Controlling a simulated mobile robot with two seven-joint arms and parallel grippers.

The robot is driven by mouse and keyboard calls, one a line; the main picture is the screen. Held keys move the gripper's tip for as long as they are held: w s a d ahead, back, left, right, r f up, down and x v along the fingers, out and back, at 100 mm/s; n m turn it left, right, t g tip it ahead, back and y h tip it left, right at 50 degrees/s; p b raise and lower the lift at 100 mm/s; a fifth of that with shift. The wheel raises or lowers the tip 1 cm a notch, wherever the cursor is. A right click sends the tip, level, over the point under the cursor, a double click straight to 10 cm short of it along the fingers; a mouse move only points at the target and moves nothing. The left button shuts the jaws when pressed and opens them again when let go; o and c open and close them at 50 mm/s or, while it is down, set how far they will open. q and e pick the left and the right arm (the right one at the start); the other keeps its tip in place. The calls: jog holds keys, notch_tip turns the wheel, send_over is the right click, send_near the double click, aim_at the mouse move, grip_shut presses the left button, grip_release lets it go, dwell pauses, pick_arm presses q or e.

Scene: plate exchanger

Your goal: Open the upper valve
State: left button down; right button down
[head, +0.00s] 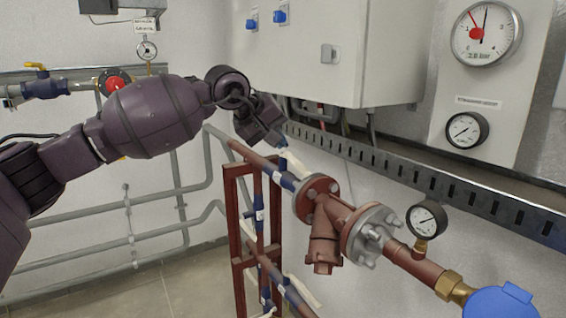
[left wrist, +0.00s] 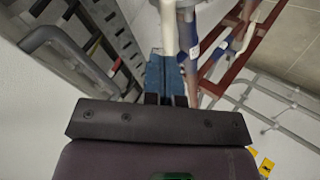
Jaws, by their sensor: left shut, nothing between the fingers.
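The upper valve (head: 288,181) is a blue body on the red-brown pipe, left of the flanged strainer. Its pale lever (head: 297,164) sticks out beside the pipe; whether it lies along or across the pipe is hard to tell. My left gripper (head: 283,146) is at the lever's upper end, shut and empty. In the left wrist view its blue fingers (left wrist: 166,74) are together, close to the pale lever (left wrist: 168,28); I cannot tell whether they touch. The valve's blue body (left wrist: 187,35) is just right of them. My right gripper is out of view.
A slotted cable tray (head: 400,178) runs along the wall behind the pipe, under a grey cabinet (head: 310,55). A red frame (head: 236,225) stands below. A lower pipe with another pale lever (head: 303,290) and a pressure gauge (head: 427,220) are nearby.

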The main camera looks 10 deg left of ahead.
aim_at(301, 162)
pick_arm(q)
jog(key=a+y, duration=0.3)
jog(key=a, duration=0.3)
jog(key=w+d+f+b, duration=0.2)
jog(key=w+d+f, duration=0.3)
jog(key=w+f, duration=0.3)
jog(key=shift+d+n, duration=0.3)
jog(key=shift+d, duration=0.1)
jog(key=shift+s, duration=0.1)
jog(key=shift+w+d, duration=0.4)
jog(key=shift+d, duration=0.5)
jog(key=shift+w+d, duration=0.35)
jog(key=shift+d, duration=0.5)
jog(key=shift+s, duration=0.1)
